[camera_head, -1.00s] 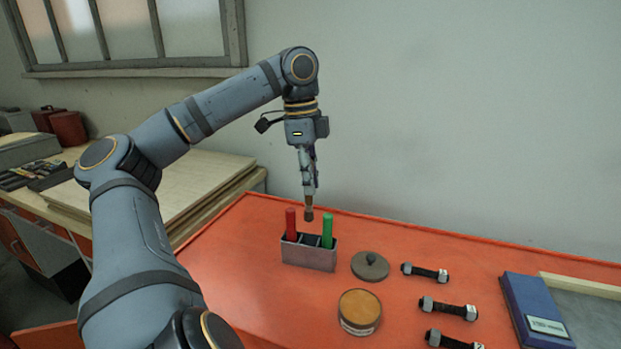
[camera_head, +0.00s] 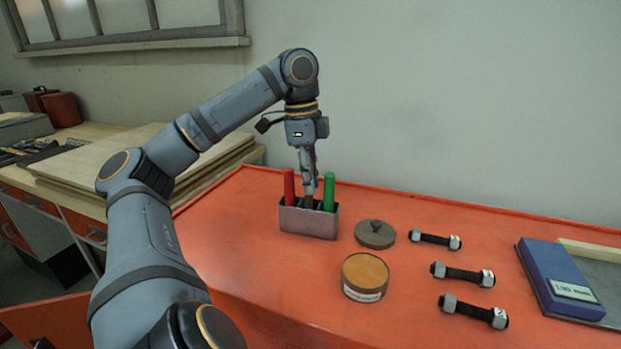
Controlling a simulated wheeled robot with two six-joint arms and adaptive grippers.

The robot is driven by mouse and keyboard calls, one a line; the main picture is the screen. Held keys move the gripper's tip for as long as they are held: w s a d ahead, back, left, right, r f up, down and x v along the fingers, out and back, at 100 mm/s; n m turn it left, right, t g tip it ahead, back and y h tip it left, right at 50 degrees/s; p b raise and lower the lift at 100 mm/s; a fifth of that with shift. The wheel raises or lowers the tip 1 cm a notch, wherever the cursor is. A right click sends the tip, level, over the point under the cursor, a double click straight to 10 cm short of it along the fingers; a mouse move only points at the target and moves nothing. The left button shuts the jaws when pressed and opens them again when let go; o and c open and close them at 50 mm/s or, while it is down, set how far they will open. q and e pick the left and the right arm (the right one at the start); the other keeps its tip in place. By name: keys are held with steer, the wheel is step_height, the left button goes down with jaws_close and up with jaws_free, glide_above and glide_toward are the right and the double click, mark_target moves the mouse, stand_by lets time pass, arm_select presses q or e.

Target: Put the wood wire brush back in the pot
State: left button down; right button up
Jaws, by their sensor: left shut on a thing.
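My left gripper (camera_head: 309,190) points straight down over the grey metal pot (camera_head: 308,222) on the orange bench. It is shut on the wood wire brush (camera_head: 309,202), of which only a small brownish part shows at the fingertips. The brush's lower end is at the pot's opening, between a red handle (camera_head: 289,187) on the left and a green handle (camera_head: 329,191) on the right. The pot's front wall hides how deep the brush reaches. My right gripper is out of view.
A round tin (camera_head: 365,277) and a grey knobbed lid (camera_head: 375,234) lie right of the pot. Bolts with nuts, such as the nearest one (camera_head: 473,311), lie further right, beside a blue box (camera_head: 560,280). The bench front is clear.

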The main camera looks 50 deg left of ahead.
arm_select(q)
steer(key=shift+f, duration=0.45)
steer(key=c, duration=1.2)
jaws_free()
steer(key=shift+r, duration=0.1)
steer(key=shift+s+a+r, duration=0.15)
steer(key=shift+a+r, duration=0.1)
steer(key=shift+r, duration=0.25)
steer(key=r, duration=1)
steer(key=shift+s+a+r, duration=0.25)
steer(key=shift+s+r, duration=0.05)
steer(key=shift+r, duration=0.1)
